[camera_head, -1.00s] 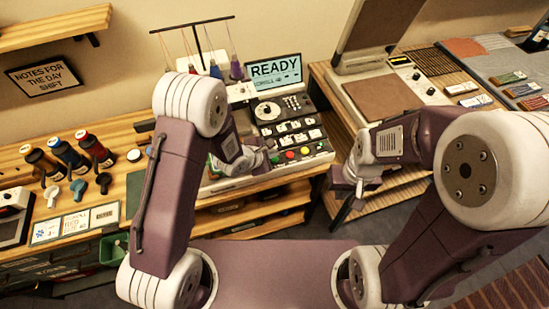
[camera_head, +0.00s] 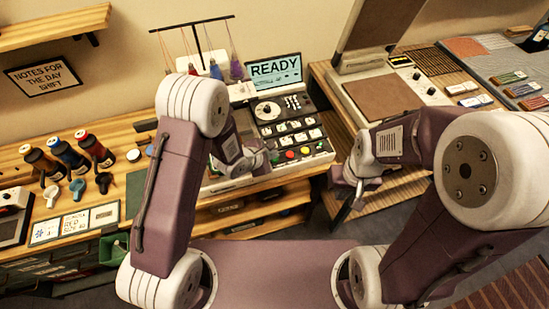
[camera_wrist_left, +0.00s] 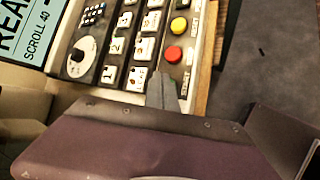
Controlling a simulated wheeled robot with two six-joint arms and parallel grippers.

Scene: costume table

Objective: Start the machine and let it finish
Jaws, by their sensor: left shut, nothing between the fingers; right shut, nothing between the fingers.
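The machine's control panel (camera_head: 292,122) stands on the wooden table, with a screen (camera_head: 274,72) reading READY. In the left wrist view the screen (camera_wrist_left: 22,30) also shows SCROLL 40. The panel has a dial (camera_wrist_left: 82,56), white keys (camera_wrist_left: 124,48), a red button (camera_wrist_left: 173,54) and a yellow button (camera_wrist_left: 178,26). My left gripper (camera_wrist_left: 162,90) is shut and empty at the panel's button row, just below the red button; contact cannot be told. Its fingers cover that part of the row. My right gripper (camera_head: 362,183) is shut and empty, to the right of the machine.
Thread cones (camera_head: 236,70) hang behind the machine. Floor shows between the tables.

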